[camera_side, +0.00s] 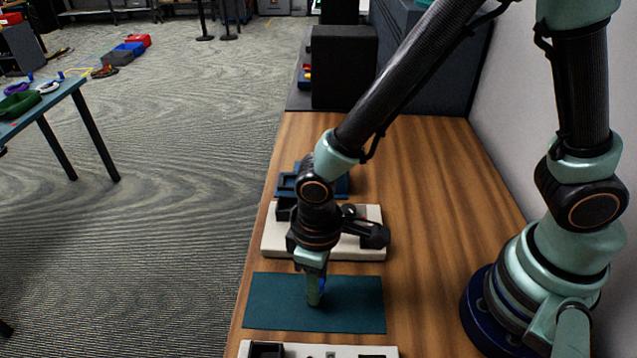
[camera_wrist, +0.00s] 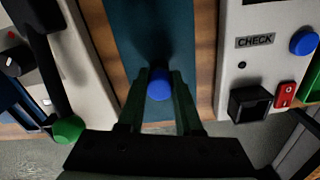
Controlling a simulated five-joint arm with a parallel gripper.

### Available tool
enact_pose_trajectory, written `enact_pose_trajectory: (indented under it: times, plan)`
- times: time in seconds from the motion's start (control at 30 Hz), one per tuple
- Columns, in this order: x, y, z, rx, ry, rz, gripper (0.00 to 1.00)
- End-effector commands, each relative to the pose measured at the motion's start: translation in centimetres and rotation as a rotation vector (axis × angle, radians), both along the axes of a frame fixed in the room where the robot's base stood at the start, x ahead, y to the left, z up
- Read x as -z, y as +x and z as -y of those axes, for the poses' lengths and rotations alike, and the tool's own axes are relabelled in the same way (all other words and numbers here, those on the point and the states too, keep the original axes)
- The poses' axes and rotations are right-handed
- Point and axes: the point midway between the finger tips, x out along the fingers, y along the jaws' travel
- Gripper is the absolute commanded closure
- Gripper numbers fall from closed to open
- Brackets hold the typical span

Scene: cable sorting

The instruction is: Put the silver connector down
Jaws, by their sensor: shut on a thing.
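My gripper (camera_side: 314,298) points down over the teal mat (camera_side: 360,305) on the wooden table, with its fingertips at or just above the mat; I cannot tell which. In the wrist view, its two green fingers (camera_wrist: 159,88) are shut on a piece with a round blue end (camera_wrist: 160,76). A bit of that blue piece also shows beside the fingers in the side view (camera_side: 322,284). No silver surface is visible, so I cannot confirm that it is the silver connector. The mat (camera_wrist: 165,20) runs beneath the fingers in the wrist view.
A white panel (camera_side: 372,250) with dark fittings stands behind the mat, and a blue tray (camera_side: 285,184) lies beyond it. Another white panel (camera_side: 300,350) is at the near edge. The wrist view shows a CHECK panel (camera_wrist: 230,75) with a blue button.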

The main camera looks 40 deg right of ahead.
Motion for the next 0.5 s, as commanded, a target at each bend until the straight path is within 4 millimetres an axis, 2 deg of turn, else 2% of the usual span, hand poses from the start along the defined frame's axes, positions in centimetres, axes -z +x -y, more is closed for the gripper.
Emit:
enact_pose_trajectory:
  times: [0.1,0.13,0.2,0.5]
  plan:
    - [0.28,-0.01,0.0,0.0,-0.001,-0.001,1.0]
    - [0.31,0.0,0.0,0.0,-0.001,-0.001,0.62]
    - [0.27,0.01,-0.01,0.0,0.0,0.0,0.36]
    - [0.24,0.0,0.0,0.0,0.0,0.0,0.36]
